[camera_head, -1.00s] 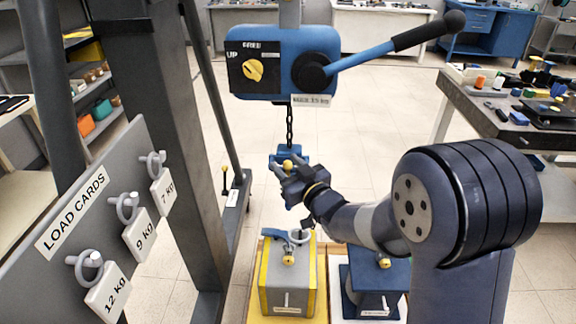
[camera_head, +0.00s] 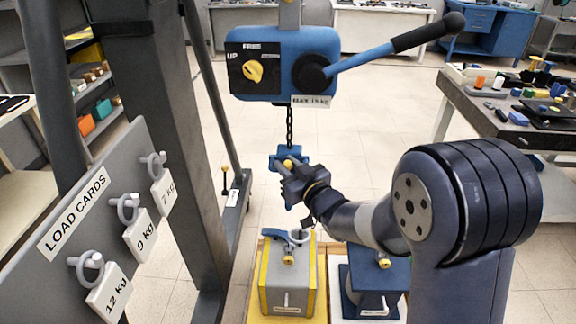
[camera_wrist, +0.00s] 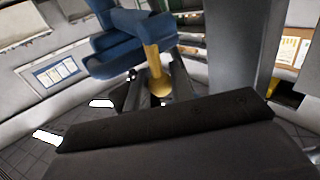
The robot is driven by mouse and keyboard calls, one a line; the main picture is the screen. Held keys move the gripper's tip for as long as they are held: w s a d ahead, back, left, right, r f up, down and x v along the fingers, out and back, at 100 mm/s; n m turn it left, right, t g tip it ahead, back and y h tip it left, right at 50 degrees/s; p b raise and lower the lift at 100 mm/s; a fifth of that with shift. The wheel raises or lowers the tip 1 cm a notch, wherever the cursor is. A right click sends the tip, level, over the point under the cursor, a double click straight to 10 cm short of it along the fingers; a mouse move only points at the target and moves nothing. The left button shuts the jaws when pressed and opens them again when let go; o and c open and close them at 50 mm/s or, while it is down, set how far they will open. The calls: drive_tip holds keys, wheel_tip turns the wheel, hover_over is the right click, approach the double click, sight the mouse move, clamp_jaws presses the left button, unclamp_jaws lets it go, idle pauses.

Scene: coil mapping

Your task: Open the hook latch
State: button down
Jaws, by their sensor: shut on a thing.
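The blue hook block (camera_head: 287,157) hangs on a dark chain below the blue hoist. Its yellow latch (camera_head: 288,164) shows at my gripper's tips. My gripper (camera_head: 285,168) reaches in from the lower right and is shut on the yellow latch. In the wrist view the yellow latch (camera_wrist: 153,65) stands between the two fingers of my gripper (camera_wrist: 158,88), its round end low between them. The blue hook (camera_wrist: 130,45) rises just beyond. The lower part of the hook is hidden behind my gripper in the head view.
The blue hoist body (camera_head: 284,60) with its long lever (camera_head: 385,48) is above. A grey weight with yellow edges (camera_head: 288,280) and a blue weight (camera_head: 375,285) stand below. A load card board (camera_head: 100,215) is at left, a workbench (camera_head: 470,110) at right.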

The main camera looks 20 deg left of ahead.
drive_tip(key=shift+w+a+r+p, duration=0.1)
drive_tip(key=shift+w+r+p, duration=0.2)
drive_tip(key=shift+r+p, duration=0.3)
drive_tip(key=shift+w+f+g+h, duration=0.1)
drive_tip(key=shift+w+g+h, duration=0.15)
drive_tip(key=shift+g+h, duration=0.05)
drive_tip(key=shift+w+r, duration=0.1)
drive_tip(key=shift+r, duration=0.1)
drive_tip(key=shift+a, duration=0.1)
drive_tip(key=c, duration=1.3)
unclamp_jaws()
drive_tip(key=shift+o, duration=0.2)
drive_tip(key=shift+f, duration=0.1)
drive_tip(key=b+v, duration=0.1)
drive_tip(key=v, duration=0.9)
drive_tip(key=shift+s+d+b, duration=0.2)
drive_tip(key=shift+d+b, duration=0.15)
drive_tip(key=shift+b, duration=0.05)
